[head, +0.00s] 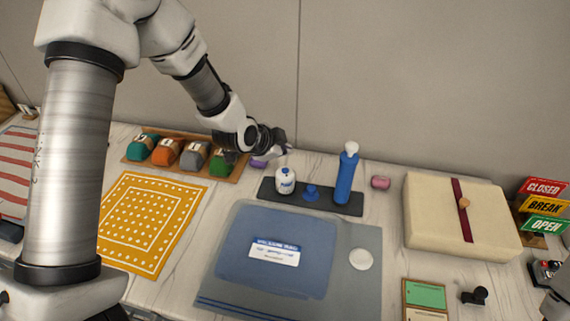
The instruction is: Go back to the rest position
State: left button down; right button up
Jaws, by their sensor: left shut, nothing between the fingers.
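My left arm comes in from the left and reaches over the back of the counter. My left gripper (283,145) is shut and empty. The right gripper does not show; only a bit of white arm, likely mine, is at the lower right edge.
A dark tray (346,208) holds the white bottle, a blue knob and a tall blue bottle (346,175). A blue-grey mat (365,290), an orange cloth (150,222), a cream box (440,210) and stacked signs (545,206) cover much of the counter. A wall stands close behind.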

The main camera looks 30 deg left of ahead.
pick_arm(q)
notch_tip(320, 180, up, 2)
jog(key=shift+r+p, duration=0.25)
jog(key=shift+p, duration=0.4)
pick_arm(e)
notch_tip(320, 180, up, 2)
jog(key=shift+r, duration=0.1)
